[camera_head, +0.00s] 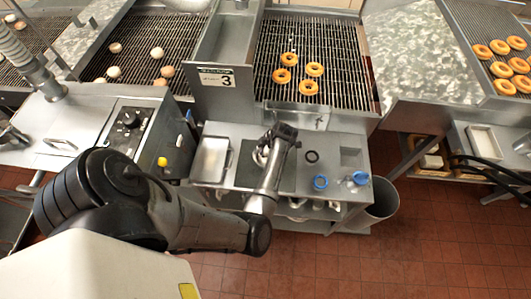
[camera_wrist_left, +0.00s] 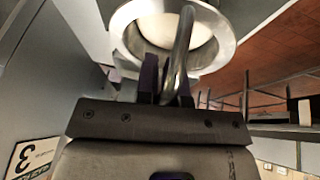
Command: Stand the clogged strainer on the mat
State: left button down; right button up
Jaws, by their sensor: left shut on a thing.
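My left gripper (camera_head: 276,140) reaches over the middle of the steel counter. In the left wrist view its fingers (camera_wrist_left: 166,88) are shut on the curved metal handle of the strainer (camera_wrist_left: 217,55). The strainer is a round metal cup with a wide rim and a pale filling inside. In the head view only a little of the strainer (camera_head: 260,155) shows beside the gripper. A dark grey rectangle, which looks like the mat (camera_head: 246,176), lies below, partly covered by my arm. I cannot tell whether the strainer touches it. My right gripper is not in view.
A metal tray (camera_head: 212,158) lies left of the mat. A black ring (camera_head: 312,156) and two blue-topped items, one left (camera_head: 320,183) and one right (camera_head: 359,179), are to its right. A sign marked 3 (camera_head: 217,77) stands behind, beside a rack with donuts (camera_head: 289,59).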

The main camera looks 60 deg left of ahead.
pick_arm(q)
notch_tip(320, 180, down, 2)
jog(key=shift+f, duration=0.1)
jog(key=shift+f, duration=0.1)
jog(key=shift+f, duration=0.1)
jog(key=c, duration=1.2)
grip_release()
jog(key=shift+c, duration=0.2)
